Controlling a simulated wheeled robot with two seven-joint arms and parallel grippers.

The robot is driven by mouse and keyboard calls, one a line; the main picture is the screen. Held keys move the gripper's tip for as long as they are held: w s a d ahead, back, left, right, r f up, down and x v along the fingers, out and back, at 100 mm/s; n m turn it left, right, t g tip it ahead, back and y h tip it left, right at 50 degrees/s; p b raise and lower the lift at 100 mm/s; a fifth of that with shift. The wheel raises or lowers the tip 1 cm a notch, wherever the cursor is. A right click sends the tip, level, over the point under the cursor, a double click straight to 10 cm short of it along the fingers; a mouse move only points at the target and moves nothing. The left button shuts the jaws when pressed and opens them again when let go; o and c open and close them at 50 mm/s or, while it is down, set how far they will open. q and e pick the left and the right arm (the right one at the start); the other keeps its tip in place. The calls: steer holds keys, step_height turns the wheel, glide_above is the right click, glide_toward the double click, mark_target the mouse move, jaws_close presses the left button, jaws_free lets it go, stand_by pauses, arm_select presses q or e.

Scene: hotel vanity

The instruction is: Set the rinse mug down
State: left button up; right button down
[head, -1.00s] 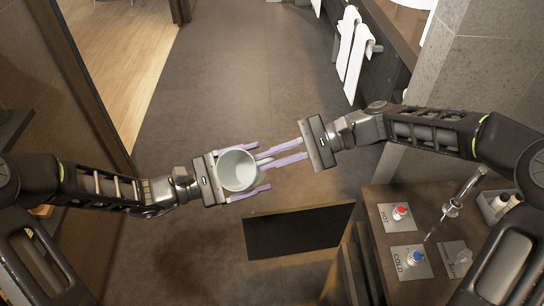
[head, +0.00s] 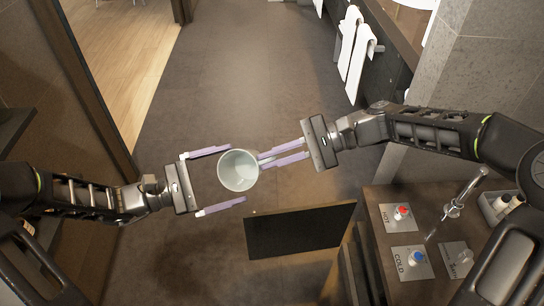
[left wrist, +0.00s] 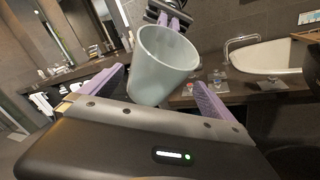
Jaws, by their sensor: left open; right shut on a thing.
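The rinse mug (head: 239,171) is a pale grey-green cup, held in the air in the middle of the head view, its open mouth facing the camera. My right gripper (head: 276,157) is shut on the mug's handle side, coming from the right. My left gripper (head: 220,179) is open, its fingers to the left of the mug and apart from it. In the left wrist view the mug (left wrist: 162,66) shows beyond and between the open left fingers. The handle is partly hidden by the right fingers.
A dark panel (head: 300,231) lies below the mug. The wooden counter (head: 377,205) at lower right holds the HOT plate (head: 397,217), the COLD plate (head: 412,263), a faucet (head: 463,194) and a small tray (head: 497,206). White towels (head: 352,50) hang at the back right.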

arm_select(q)
steer(key=v, duration=0.5)
steer(key=shift+s+a, duration=0.15)
steer(key=shift+a, duration=0.15)
steer(key=shift+f, duration=0.1)
steer(key=s+d+f+m+g+y, duration=0.2)
steer(key=s+d+f+m+y, duration=0.1)
steer(key=f, duration=0.8)
steer(key=s+d+f+m+g+y, duration=0.1)
steer(key=s+d+f+m+y, duration=0.2)
steer(key=f, duration=0.8)
steer(key=s+d+f+m+g+y, duration=0.2)
steer(key=s+f+m+y, duration=0.4)
steer(key=f, duration=0.5)
steer(key=s+d+m, duration=0.1)
steer(key=s+m, duration=0.1)
steer(key=s, duration=0.1)
steer(key=shift+s+g+y, duration=0.3)
steer(key=shift+s, duration=0.1)
